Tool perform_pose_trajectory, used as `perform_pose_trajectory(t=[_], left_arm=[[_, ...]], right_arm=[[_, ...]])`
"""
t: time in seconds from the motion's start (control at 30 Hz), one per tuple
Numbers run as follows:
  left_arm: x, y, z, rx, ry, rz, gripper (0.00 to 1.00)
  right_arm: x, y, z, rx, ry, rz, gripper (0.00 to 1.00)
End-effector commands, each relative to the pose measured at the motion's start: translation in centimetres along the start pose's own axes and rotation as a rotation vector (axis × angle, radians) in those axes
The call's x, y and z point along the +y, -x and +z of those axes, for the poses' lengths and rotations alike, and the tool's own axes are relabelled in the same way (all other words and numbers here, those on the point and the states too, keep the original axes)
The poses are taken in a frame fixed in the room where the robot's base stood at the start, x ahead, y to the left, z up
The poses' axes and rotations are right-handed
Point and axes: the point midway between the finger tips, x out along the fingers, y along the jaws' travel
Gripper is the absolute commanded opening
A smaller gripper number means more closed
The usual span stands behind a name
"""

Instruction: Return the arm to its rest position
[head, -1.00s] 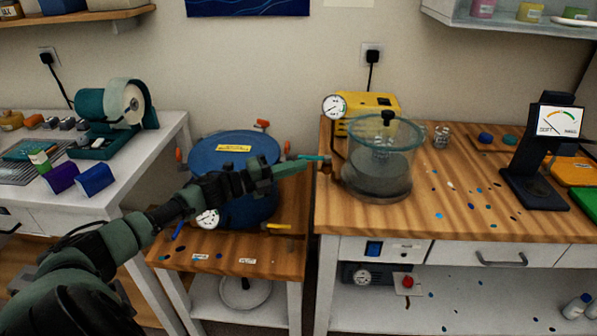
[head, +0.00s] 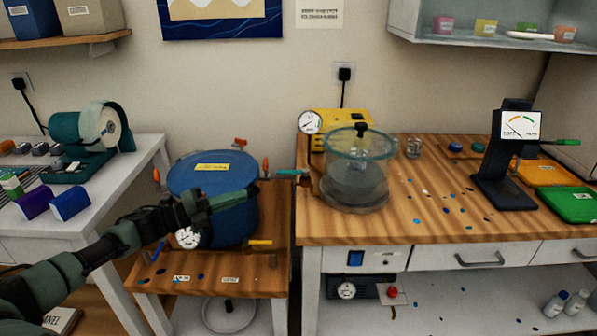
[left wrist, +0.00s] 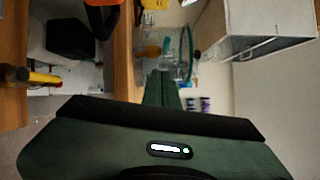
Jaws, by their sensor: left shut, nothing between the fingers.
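My left arm (head: 95,252) comes in from the left in the head view. Its dark green gripper (head: 252,192) is in front of the blue pressure pot (head: 212,172), overlapping it in the picture; I cannot tell whether they touch. The fingers are together with nothing between them. In the left wrist view the shut gripper (left wrist: 163,75) points toward the bench with the glass vessel. My right gripper is not in view.
A glass vacuum chamber (head: 355,182) stands on the right wooden bench (head: 430,220), with a gauge (head: 309,122) and yellow pump (head: 340,124) behind. A teal-handled valve (head: 290,173) sticks out left. A dark gauge stand (head: 506,180) is farther right. A white table (head: 120,195) is left.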

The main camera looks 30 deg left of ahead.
Motion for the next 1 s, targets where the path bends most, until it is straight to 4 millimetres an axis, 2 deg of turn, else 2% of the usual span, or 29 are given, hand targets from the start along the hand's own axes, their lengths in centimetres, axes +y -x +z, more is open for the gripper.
perform_pose_trajectory(t=[0.23,0.37,0.43,0.57,0.7,0.83,1.0], left_arm=[[0.6,-0.2,-0.4,-0.014,0.022,0.005,0.0],[3.5,-1.4,-2.3,-0.096,0.139,0.041,0.0],[6.0,-2.2,-4.1,-0.172,0.245,0.076,0.0],[10.4,-3.2,-8.5,-0.334,0.474,0.159,0.0],[14.1,-2.9,-14.0,-0.514,0.724,0.264,0.0],[16.4,-1.6,-19.6,-0.68,0.95,0.375,0.0],[17.2,1.4,-27.4,-0.89,1.225,0.534,0.0]], right_arm=[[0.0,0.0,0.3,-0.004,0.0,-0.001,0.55],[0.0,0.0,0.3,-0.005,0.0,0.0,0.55],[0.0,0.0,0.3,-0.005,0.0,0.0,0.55],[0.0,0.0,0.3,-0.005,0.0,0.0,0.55],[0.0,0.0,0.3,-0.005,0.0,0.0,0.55],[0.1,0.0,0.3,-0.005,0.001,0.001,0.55],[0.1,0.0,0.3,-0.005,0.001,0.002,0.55]])
